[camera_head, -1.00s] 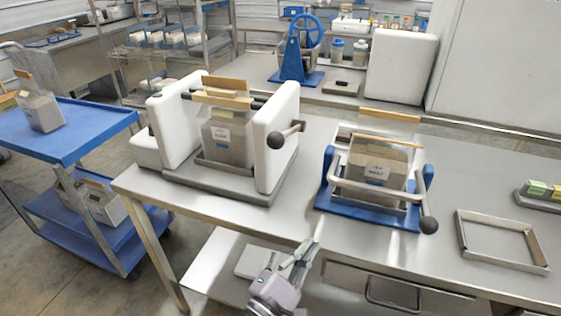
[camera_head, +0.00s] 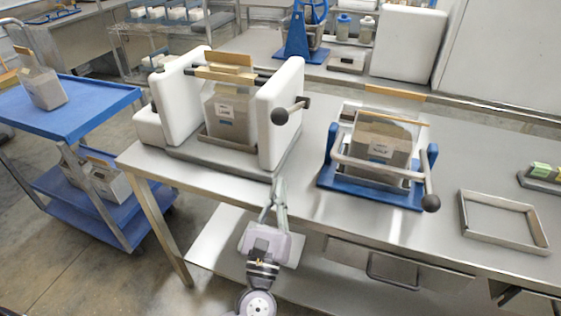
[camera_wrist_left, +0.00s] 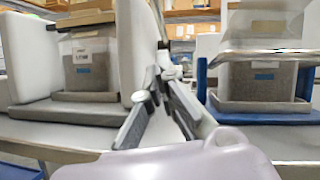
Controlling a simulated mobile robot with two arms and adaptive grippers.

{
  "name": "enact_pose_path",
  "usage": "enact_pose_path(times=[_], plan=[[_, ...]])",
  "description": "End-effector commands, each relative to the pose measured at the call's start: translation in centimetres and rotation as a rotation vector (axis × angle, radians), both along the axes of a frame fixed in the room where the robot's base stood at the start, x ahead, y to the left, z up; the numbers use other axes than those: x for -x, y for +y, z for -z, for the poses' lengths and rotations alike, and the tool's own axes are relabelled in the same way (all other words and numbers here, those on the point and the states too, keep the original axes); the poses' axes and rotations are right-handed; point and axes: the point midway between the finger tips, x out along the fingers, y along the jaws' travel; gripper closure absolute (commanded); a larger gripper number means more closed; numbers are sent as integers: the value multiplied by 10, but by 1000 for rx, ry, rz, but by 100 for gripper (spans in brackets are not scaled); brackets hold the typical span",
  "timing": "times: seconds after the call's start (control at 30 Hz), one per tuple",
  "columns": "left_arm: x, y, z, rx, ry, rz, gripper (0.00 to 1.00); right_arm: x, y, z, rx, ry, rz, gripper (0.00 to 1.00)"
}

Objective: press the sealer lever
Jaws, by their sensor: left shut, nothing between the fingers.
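A white two-sided machine (camera_head: 276,130) holds a grey bag (camera_head: 228,118) between its upright housings. A short lever with a black ball knob (camera_head: 279,117) sticks out from its right housing. A blue-based press (camera_head: 355,187) stands to its right with another bag (camera_head: 380,145) and a lever ending in a black knob (camera_head: 431,203). I cannot tell which one is the sealer. My left gripper (camera_head: 277,187) is shut and empty at the table's front edge, below the white machine's knob. In the left wrist view its fingers (camera_wrist_left: 158,80) point between the two machines; neither knob shows clearly there.
The steel table (camera_head: 310,165) has a narrow free gap between the machines. An empty metal frame (camera_head: 500,243) lies at the right. A drawer handle (camera_head: 390,283) sits below the table edge. A blue cart (camera_head: 90,105) with bags stands at the left.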

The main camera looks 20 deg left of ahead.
Motion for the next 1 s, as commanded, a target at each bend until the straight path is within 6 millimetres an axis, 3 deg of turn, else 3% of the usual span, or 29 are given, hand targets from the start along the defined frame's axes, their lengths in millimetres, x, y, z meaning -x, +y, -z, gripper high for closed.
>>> enact_pose_path(times=[0.43, 0.7, 1.0], plan=[[-83, 9, -43, -1, -2, 0, 100, 1, 0, -37, 0, 1, 1, 100], [-93, 16, -71, -1, 0, 0, 100, 1, 0, -59, 0, 1, 1, 100], [-95, 17, -74, -1, 1, 0, 100, 1, 1, -60, -1, 0, 1, 100]])
